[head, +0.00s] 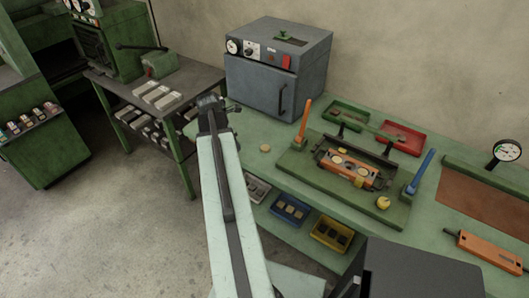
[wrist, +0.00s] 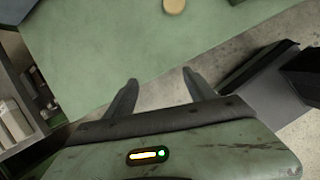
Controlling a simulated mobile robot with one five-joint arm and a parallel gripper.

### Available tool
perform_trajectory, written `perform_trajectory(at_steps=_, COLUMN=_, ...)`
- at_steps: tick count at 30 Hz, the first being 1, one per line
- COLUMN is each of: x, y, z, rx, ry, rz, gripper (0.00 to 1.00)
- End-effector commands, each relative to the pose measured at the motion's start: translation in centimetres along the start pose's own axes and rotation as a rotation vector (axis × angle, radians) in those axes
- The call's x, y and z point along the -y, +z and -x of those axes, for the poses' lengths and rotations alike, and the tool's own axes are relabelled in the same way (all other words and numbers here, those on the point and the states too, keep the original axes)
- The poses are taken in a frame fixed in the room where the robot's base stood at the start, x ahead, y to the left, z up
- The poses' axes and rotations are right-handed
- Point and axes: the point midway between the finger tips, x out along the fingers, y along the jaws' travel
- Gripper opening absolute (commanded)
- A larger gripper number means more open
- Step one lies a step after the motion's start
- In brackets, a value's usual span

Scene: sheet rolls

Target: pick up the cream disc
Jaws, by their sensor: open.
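A small round cream disc (head: 265,148) lies on the green bench top, left of the orange and black fixture. In the wrist view the cream disc (wrist: 174,5) shows at the top edge, partly cut off. My gripper (wrist: 160,78) is open and empty, its two fingers spread apart. The disc lies beyond the fingertips, apart from them. In the head view my gripper (head: 212,106) is at the far end of my arm, to the left of the disc and near the bench's left edge.
A grey oven (head: 275,70) stands behind the disc. A green base plate with an orange upright handle (head: 303,122) and the fixture (head: 348,168) is to its right. Blue (head: 290,208) and yellow (head: 331,233) bins are below. The bench around the disc is clear.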

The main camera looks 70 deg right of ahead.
Motion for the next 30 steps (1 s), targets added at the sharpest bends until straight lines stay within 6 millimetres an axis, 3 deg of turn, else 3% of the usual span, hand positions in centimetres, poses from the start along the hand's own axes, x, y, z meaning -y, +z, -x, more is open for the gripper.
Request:
perform_trajectory(at_steps=1, x=1.5, y=3.6, z=-1.5, rx=0.022, ry=-0.014, rz=0.048, gripper=0.63)
perform_trajectory(at_steps=3, x=3.2, y=7.1, z=-2.5, rx=0.044, ry=-0.029, rz=0.119, gripper=0.63)
perform_trajectory(at_steps=7, x=4.9, y=10.1, z=-3.2, rx=0.064, ry=-0.046, rz=0.191, gripper=0.63)
perform_trajectory(at_steps=11, x=5.1, y=10.4, z=-3.4, rx=0.066, ry=-0.048, rz=0.205, gripper=0.63)
perform_trajectory(at_steps=18, x=5.1, y=10.3, z=-6.1, rx=0.065, ry=-0.047, rz=0.204, gripper=0.63)
perform_trajectory(at_steps=23, x=5.1, y=10.3, z=-6.3, rx=0.065, ry=-0.047, rz=0.204, gripper=0.63)
perform_trajectory(at_steps=30, x=5.3, y=10.1, z=-10.3, rx=0.065, ry=-0.047, rz=0.204, gripper=0.63)
